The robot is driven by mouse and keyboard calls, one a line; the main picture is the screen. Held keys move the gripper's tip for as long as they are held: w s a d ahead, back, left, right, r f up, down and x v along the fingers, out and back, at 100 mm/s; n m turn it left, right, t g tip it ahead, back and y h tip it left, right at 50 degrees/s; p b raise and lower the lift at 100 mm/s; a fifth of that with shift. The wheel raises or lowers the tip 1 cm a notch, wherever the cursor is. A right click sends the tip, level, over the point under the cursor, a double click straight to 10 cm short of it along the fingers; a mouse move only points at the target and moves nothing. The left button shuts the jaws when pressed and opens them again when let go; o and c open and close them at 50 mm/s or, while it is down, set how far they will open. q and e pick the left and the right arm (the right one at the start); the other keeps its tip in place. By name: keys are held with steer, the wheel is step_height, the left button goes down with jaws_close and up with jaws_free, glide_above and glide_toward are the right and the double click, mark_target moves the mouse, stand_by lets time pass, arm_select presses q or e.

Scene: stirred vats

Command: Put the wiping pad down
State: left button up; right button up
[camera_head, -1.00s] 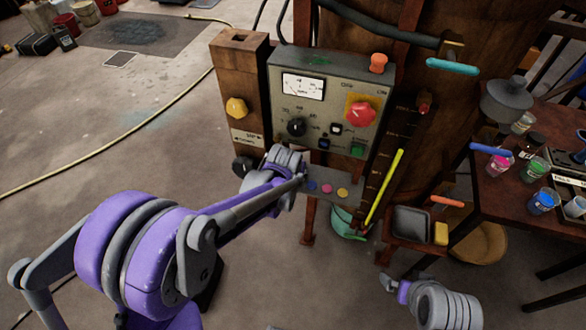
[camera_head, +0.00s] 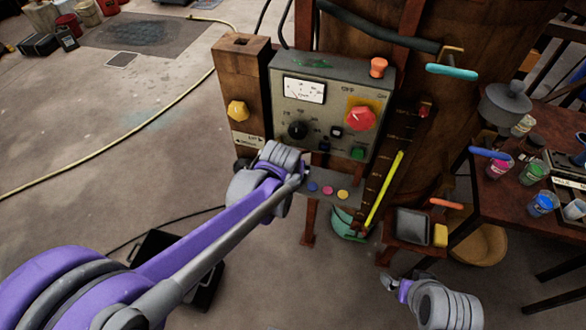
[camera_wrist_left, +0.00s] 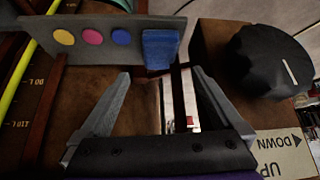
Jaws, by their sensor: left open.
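A blue pad (camera_wrist_left: 160,48) with a cloth-like face shows in the left wrist view. It is at the end of the grey ledge (camera_wrist_left: 105,32), beside the blue dot. My left gripper (camera_wrist_left: 162,72) is open, with one finger on each side below the pad; the pad looks just beyond the fingertips, not gripped. In the head view my left gripper (camera_head: 303,176) is at the left end of the ledge under the control box, and the pad is hidden there. My right gripper (camera_head: 393,284) is low at the right, its jaws too small to read.
The control box (camera_head: 325,105) with knobs stands above the ledge. In the wrist view a black knob (camera_wrist_left: 268,62) is close on the right. A grey tray (camera_head: 412,226) and yellow block (camera_head: 440,235) are right of the ledge. A side table (camera_head: 500,205) holds several cups.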

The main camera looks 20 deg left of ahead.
arm_select(q)
steer(key=s+a+r+m+g, duration=0.1)
steer(key=s+a, duration=0.2)
steer(key=s, duration=2)
steer(key=shift+h, duration=0.3)
steer(key=shift+a+r, duration=0.1)
